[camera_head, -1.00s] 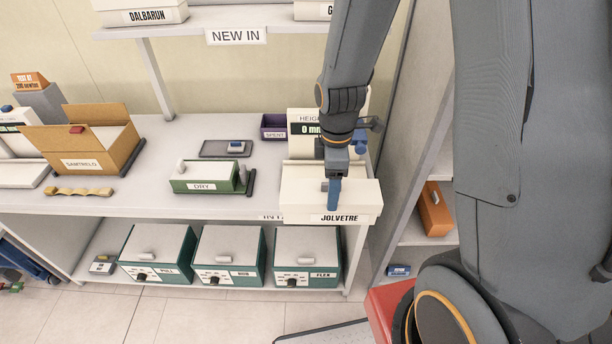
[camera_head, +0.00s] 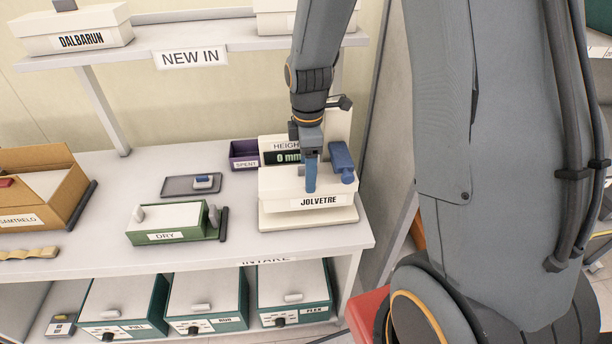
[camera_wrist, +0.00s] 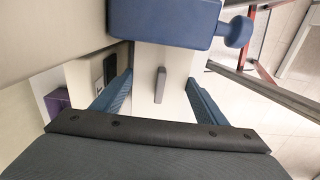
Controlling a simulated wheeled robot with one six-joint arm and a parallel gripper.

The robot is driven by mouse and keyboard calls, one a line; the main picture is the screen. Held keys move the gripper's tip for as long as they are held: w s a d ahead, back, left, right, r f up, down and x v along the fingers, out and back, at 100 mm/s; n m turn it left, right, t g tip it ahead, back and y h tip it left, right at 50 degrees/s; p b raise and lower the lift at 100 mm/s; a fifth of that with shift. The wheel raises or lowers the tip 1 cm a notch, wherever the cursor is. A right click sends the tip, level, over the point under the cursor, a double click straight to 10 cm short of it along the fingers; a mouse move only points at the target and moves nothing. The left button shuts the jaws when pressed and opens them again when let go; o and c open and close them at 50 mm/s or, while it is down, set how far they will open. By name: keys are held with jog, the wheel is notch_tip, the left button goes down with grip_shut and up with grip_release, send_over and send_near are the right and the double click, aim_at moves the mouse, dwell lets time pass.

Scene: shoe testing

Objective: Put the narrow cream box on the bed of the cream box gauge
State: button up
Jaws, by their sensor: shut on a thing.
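The narrow cream box (camera_head: 285,187), labelled JOLVETRE, is at the cream box gauge at the right end of the table. My gripper (camera_head: 311,178) is shut on the box from above, and its blue fingers stand at the box's lid. The gauge's bed (camera_head: 345,216) shows below and in front of the box; I cannot tell whether the box touches it. The gauge's display (camera_head: 288,158) reads 0 mm behind the box. In the wrist view the box (camera_wrist: 177,105) lies between my two blue fingers, with a grey handle on its lid and the gauge's blue head (camera_wrist: 165,20) close beyond.
A green DRY tray (camera_head: 165,224) stands left of the gauge. A grey tray (camera_head: 178,187) and a purple SPENT bin (camera_head: 243,153) are behind. A brown carton (camera_head: 70,185) is at far left. The NEW IN shelf (camera_head: 225,42) hangs above.

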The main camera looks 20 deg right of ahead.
jog(key=shift+f+b, duration=1.5)
jog(key=shift+f, duration=0.2)
jog(key=shift+f, duration=0.1)
jog(key=o, duration=1.8)
jog(key=shift+o, duration=0.2)
notch_tip(320, 180, up, 12)
jog(key=b, duration=0.2)
jog(key=shift+b, duration=0.3)
